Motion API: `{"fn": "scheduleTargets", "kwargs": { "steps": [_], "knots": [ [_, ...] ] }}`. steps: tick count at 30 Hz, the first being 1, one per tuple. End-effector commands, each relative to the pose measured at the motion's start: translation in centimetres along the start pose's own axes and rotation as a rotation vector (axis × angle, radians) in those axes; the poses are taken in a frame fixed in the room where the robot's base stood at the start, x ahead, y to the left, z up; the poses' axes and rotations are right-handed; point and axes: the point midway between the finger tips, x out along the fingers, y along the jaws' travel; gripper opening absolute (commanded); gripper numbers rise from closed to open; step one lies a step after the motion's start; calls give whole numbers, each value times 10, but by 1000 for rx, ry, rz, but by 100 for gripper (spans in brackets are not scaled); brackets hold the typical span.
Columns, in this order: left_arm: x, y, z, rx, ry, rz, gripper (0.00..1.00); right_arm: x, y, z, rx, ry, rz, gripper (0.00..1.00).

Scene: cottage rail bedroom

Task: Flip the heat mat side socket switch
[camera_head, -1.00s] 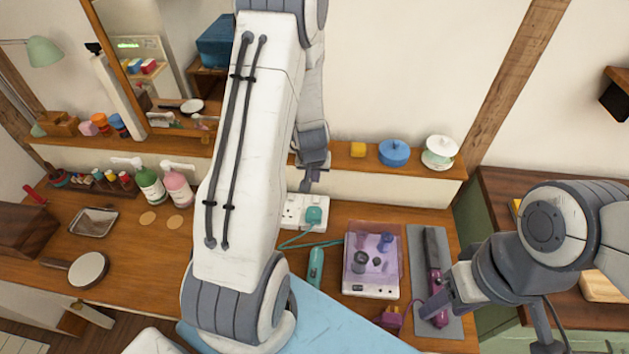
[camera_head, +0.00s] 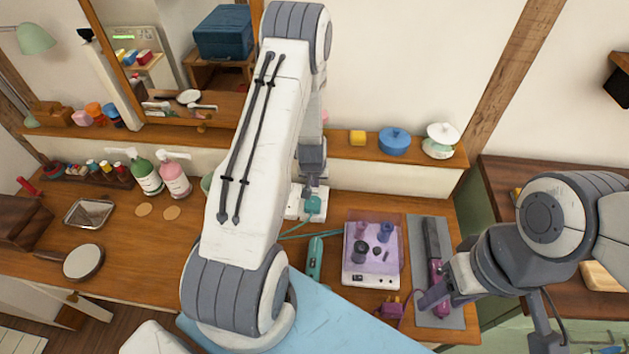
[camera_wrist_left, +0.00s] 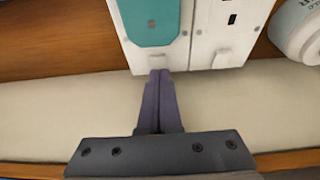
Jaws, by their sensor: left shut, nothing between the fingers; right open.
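The white double socket (camera_head: 294,207) sits at the back of the counter below the shelf, partly covered by my left gripper (camera_head: 308,189). A teal plug (camera_head: 313,205) is in its right half. In the left wrist view, which shows the socket (camera_wrist_left: 205,35) turned around, the teal plug (camera_wrist_left: 150,18) is on the left. A small white switch (camera_wrist_left: 222,59) shows beside the empty outlet. My left gripper (camera_wrist_left: 160,76) is shut and empty, its tips at the socket's edge near the plug; contact is unclear. My right gripper (camera_head: 432,298) is open over the grey mat (camera_head: 455,320).
A teal styling tool (camera_head: 315,260) and a clear purple-lidded box (camera_head: 371,255) lie in front of the socket. A purple plug (camera_head: 390,308) lies loose. Pump bottles (camera_head: 175,182) stand left of the socket. The shelf (camera_head: 350,153) runs close above it.

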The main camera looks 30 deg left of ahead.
Motion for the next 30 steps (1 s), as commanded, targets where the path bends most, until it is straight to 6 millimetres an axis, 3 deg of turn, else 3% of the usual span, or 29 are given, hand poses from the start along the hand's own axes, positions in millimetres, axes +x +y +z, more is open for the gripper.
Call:
{"fn": "scheduleTargets", "kwargs": {
  "steps": [5,14,30],
  "knots": [
    [8,-1,2,-1,0,0,0,9,1,0,0,0,0,50],
    [6,-2,3,-2,-4,-1,0,6,0,0,0,0,0,50],
    [2,0,23,1,-17,-1,0,10,1,1,0,0,0,50]
  ]
}}
